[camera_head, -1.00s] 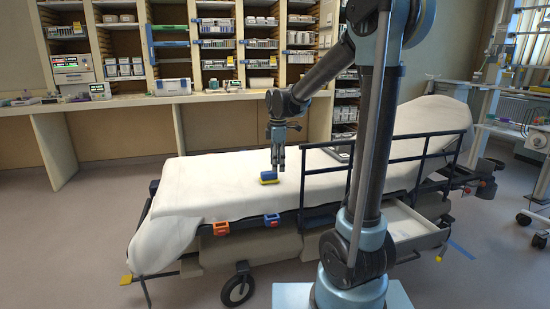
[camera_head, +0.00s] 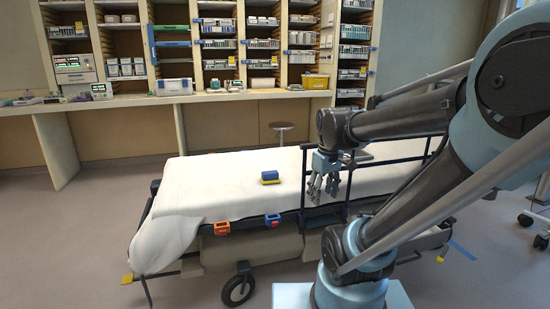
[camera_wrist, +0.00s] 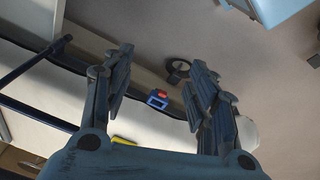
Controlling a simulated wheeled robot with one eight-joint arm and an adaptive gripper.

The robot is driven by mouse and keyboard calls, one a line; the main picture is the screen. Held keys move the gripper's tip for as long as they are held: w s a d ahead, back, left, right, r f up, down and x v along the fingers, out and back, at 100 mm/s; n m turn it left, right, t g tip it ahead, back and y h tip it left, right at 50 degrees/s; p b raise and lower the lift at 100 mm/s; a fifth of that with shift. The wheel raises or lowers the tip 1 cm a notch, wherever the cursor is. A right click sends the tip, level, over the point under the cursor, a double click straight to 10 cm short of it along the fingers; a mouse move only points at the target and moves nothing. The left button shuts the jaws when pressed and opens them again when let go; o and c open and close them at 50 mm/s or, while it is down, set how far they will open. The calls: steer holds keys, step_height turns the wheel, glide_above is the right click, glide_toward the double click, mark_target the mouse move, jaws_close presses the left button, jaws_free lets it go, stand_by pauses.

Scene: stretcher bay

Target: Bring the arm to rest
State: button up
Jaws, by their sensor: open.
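My gripper (camera_head: 323,184) is open and empty, pointing down beside the dark side rail of the stretcher in the head view. In the wrist view my gripper (camera_wrist: 160,100) shows two spread fingers with nothing between them but the stretcher edge and floor beyond. My arm is bent low over the right part of the stretcher (camera_head: 225,195). A blue and yellow block (camera_head: 270,177) lies on the white sheet, left of my gripper and apart from it. Part of its yellow shows at the bottom of the wrist view (camera_wrist: 124,141).
The dark side rail (camera_head: 375,150) stands close to my gripper and arm. Orange (camera_head: 222,228) and blue (camera_head: 273,220) clips sit on the stretcher's near edge. A stool (camera_head: 282,127) stands behind the stretcher. Shelves and a counter (camera_head: 130,102) line the back. The floor at front left is clear.

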steer(key=s+d+f+m, duration=0.3)
steer(key=s+f+m, duration=0.3)
steer(key=s+f, duration=0.1)
steer(key=shift+s+d+t, duration=0.2)
steer(key=shift+s+t, duration=0.1)
steer(key=shift+s, duration=0.5)
